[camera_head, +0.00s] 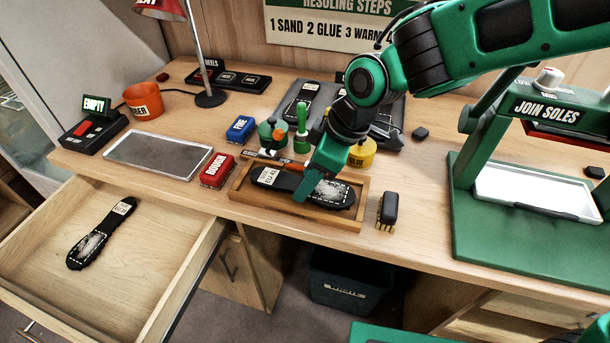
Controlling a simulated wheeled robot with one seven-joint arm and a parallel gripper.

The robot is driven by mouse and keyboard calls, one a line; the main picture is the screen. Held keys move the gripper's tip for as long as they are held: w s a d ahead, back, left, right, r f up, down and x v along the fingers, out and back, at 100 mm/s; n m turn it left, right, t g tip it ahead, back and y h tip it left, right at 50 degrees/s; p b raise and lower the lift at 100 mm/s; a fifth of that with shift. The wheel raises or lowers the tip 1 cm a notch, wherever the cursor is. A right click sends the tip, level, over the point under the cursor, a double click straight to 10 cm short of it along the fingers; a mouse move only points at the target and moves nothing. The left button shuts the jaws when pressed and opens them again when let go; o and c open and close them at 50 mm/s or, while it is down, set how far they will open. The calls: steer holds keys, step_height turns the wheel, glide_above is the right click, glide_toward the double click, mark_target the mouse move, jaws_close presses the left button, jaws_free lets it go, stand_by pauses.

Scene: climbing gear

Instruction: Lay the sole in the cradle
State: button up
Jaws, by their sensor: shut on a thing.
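A black sole (268,179) with a pale label and a whitish worn patch lies lengthwise within the outline of the shallow wooden cradle (290,217). My gripper (311,193) reaches down from the upper right and is shut on the sole near its middle. The gripper hides part of the sole and of the cradle's back edge. I cannot tell whether the sole touches the cradle's floor. A second black sole (101,233), also labelled, lies in the open drawer at the left.
The green press (510,228) fills the right side. A grey metal plate (158,158) lies left.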

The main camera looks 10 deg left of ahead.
steer(key=o, duration=1.1)
steer(key=shift+f, duration=0.2)
steer(key=shift+c, duration=0.2)
steer(key=shift+r, duration=0.1)
steer(key=v, duration=1.2)
steer(key=shift+s+a, duration=0.1)
